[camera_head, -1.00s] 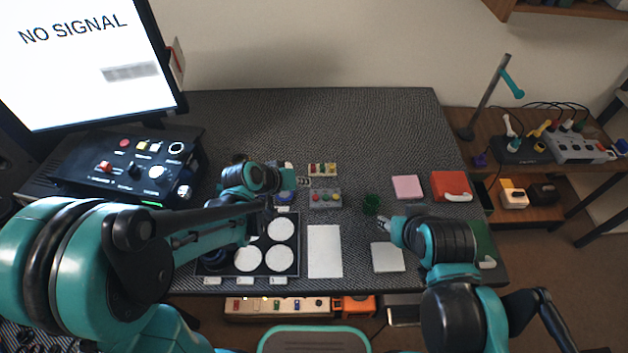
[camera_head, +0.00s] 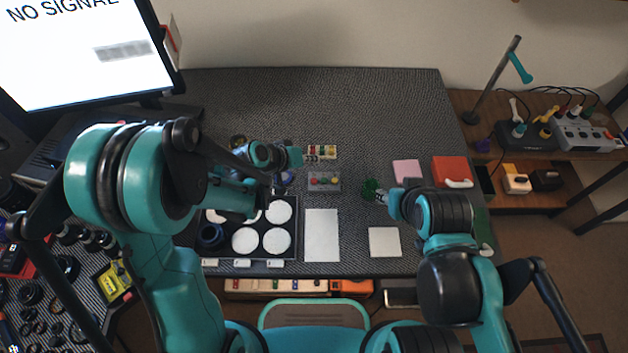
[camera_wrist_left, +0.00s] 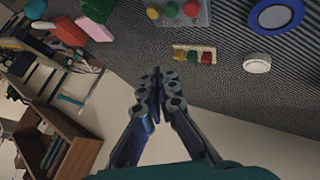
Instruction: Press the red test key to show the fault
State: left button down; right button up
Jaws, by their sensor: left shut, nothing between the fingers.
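A small grey box (camera_head: 324,189) with coloured round keys stands mid-table. It also shows at the top edge of the left wrist view (camera_wrist_left: 205,18), where a red key (camera_wrist_left: 191,8) sits beside a yellow and a green one. My left gripper (camera_head: 311,158) is shut and empty, just beyond the box in the head view and apart from it. In the left wrist view its fingertips (camera_wrist_left: 157,76) are together. My right gripper (camera_head: 382,196) is beside a dark green object (camera_head: 370,188); its jaw opening is too small to judge. The monitor (camera_head: 80,50) reads NO SIGNAL.
A strip of coloured pieces (camera_head: 321,152) lies close to my left fingertips. A tray with white round pads (camera_head: 290,241) is at front left. A white sheet (camera_head: 321,235) and white square (camera_head: 384,242) lie in front. The back of the table is clear.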

aim_at(312, 181)
pick_arm(q)
notch_tip(312, 181, down, 7)
jog(key=b, duration=0.5)
jog(key=shift+f, duration=0.1)
jog(key=shift+f+b, duration=0.35)
jog(key=shift+b, duration=0.2)
dwell(0.6)
jog(key=shift+f+b, duration=0.4)
jog(key=shift+b, duration=0.1)
jog(key=shift+f+b, duration=0.35)
jog(key=shift+b, duration=0.05)
dwell(0.5)
jog(key=shift+r, duration=0.1)
jog(key=shift+r+p, duration=0.6)
jog(key=shift+r, duration=0.15)
